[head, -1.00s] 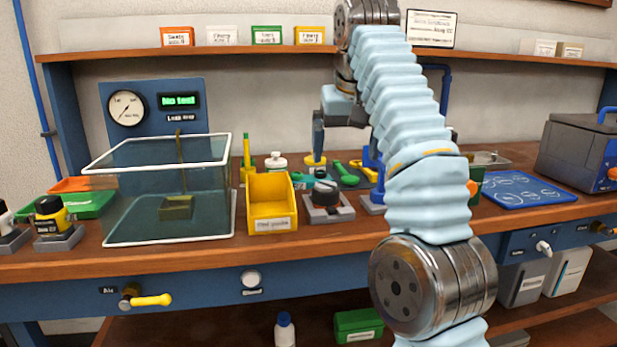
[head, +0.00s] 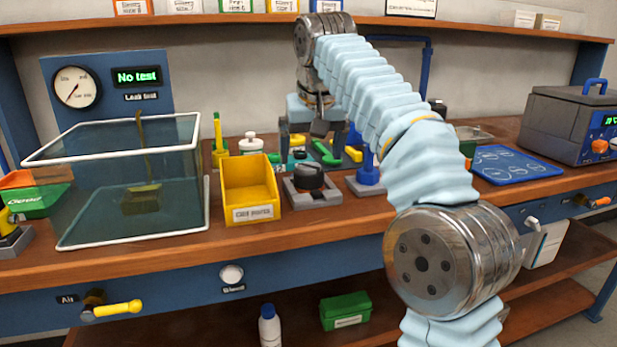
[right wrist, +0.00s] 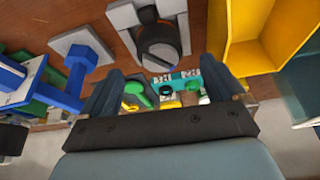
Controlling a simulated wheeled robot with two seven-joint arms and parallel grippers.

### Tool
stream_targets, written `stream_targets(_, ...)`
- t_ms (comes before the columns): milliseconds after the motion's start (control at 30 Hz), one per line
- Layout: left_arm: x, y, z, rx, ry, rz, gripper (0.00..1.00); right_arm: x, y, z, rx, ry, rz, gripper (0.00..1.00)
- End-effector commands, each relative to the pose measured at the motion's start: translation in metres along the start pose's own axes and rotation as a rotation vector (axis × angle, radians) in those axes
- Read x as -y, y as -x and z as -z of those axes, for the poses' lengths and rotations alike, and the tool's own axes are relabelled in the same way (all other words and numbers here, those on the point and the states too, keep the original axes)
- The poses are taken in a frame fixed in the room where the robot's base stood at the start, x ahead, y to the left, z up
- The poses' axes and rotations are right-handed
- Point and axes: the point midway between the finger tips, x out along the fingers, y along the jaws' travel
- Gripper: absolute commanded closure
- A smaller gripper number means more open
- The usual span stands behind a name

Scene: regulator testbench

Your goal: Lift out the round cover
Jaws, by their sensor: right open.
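A dark round part (head: 309,176), which looks like the round cover, sits in a grey square block (head: 316,197) on the bench. In the right wrist view the dark round part (right wrist: 158,48) shows beyond the fingertips, with the grey block (right wrist: 122,16) around it. My right gripper (head: 311,140) is open and empty, behind and above the block in the head view, apart from the dark part. In the right wrist view its two spread fingers (right wrist: 163,88) have nothing between them. My left gripper is not in view.
A yellow bin (head: 250,181) stands just left of the block. A blue stand (head: 368,175) is close on its right. A glass tank (head: 85,205) stands further left, and a blue mat (head: 515,166) lies right. Small tools and a white bottle (head: 251,143) are behind.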

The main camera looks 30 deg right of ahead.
Motion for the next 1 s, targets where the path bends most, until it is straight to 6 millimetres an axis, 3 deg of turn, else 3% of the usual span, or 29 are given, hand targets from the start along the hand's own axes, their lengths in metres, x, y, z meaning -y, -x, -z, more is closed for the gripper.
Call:
stream_targets(400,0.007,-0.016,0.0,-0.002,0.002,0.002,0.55,0.0,-0.052,-0.001,0.0,0.001,0.0,0.04)
stream_targets(667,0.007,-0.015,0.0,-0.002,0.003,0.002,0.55,0.0,-0.054,0.0,-0.001,0.0,0.001,0.04)
stream_targets(1000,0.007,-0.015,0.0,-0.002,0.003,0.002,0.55,0.001,-0.054,0.0,-0.001,0.001,0.001,0.55)
